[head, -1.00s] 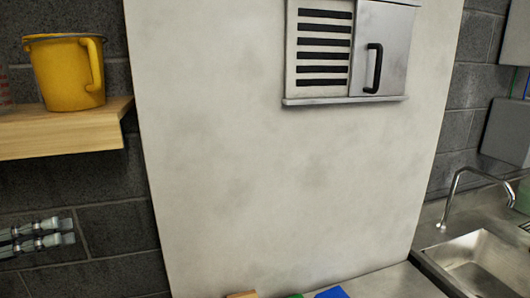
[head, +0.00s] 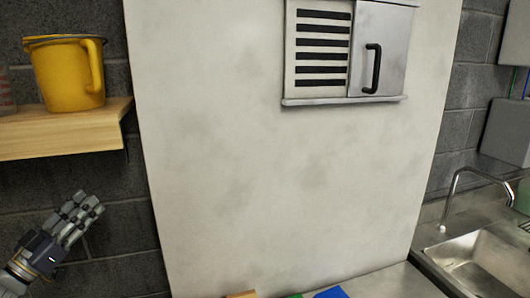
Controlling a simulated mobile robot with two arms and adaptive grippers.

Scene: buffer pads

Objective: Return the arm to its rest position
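My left gripper (head: 82,213) is at the lower left of the head view, in front of the dark block wall and below the wooden shelf. Its grey fingers point up and to the right and lie close together. I cannot tell whether they are open or shut. I see no object held between them. My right gripper is not in view.
A yellow pitcher (head: 68,75) stands on the wooden shelf (head: 65,143) at the upper left. A vented cabinet (head: 385,30) with a black handle hangs on the pale panel (head: 270,190). A steel sink (head: 485,262) with a faucet (head: 452,195) is at right. Blue pad edge (head: 331,293) shows at bottom.

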